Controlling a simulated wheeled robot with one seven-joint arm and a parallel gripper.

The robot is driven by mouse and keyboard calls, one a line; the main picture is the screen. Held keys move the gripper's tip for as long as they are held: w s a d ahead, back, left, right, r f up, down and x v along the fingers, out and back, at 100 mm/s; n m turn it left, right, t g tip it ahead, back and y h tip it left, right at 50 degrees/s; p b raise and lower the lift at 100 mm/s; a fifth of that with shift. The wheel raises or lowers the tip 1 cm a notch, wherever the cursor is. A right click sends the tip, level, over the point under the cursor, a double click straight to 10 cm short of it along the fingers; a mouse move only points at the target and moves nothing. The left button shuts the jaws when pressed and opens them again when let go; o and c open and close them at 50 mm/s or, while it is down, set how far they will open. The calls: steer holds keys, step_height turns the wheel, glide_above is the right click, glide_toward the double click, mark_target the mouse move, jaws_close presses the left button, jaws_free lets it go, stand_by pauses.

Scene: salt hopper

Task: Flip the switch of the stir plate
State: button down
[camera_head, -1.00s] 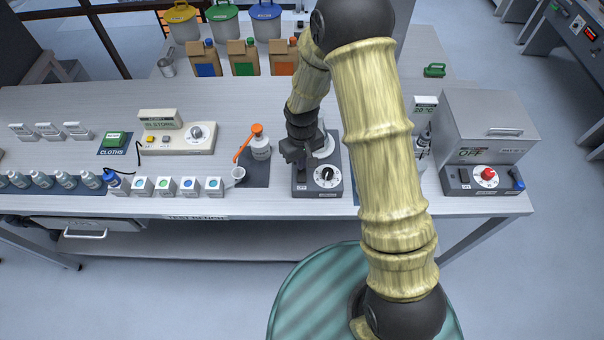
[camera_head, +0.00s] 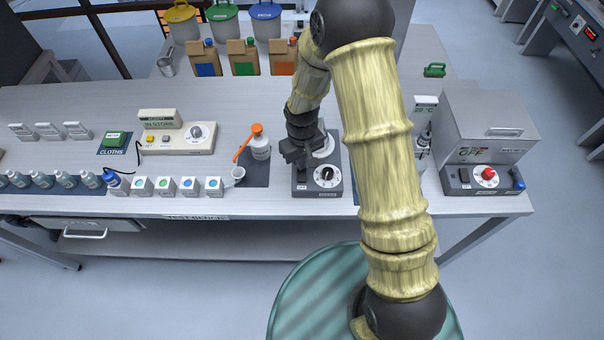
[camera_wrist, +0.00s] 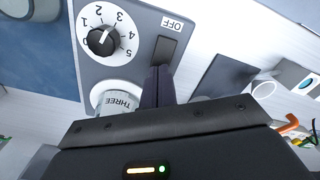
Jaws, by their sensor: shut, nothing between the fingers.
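The stir plate (camera_head: 332,187) is a dark grey box near the front edge of the bench, with a black knob on a white dial. In the wrist view its front panel (camera_wrist: 134,63) shows the dial (camera_wrist: 103,40), numbered 1 to 5, and a dark switch (camera_wrist: 163,52) beside a label reading OFF. My gripper (camera_head: 300,166) is over the left side of the stir plate. In the wrist view its shut fingertips (camera_wrist: 157,72) are right by the switch; I cannot tell whether they touch it. A white container marked THREE (camera_wrist: 118,101) is beside the fingers.
A grey box with a red knob (camera_head: 487,176) is to the right. Small labelled boxes (camera_head: 188,186) line the bench front.

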steer(key=shift+f+b, duration=0.55)
steer(key=shift+f, duration=0.25)
stand_by(0.4)
steer(key=shift+r+p, duration=2.55)
steer(key=shift+r, duration=1)
steer(key=s+d+r+m+t+b, duration=0.2)
steer(key=s+d+r+m+b, duration=0.2)
steer(key=s+d+r, duration=0.8)
steer(key=shift+s+d+m+t, duration=0.25)
steer(key=shift+d+m+t, duration=0.05)
steer(key=shift+d+m, duration=0.5)
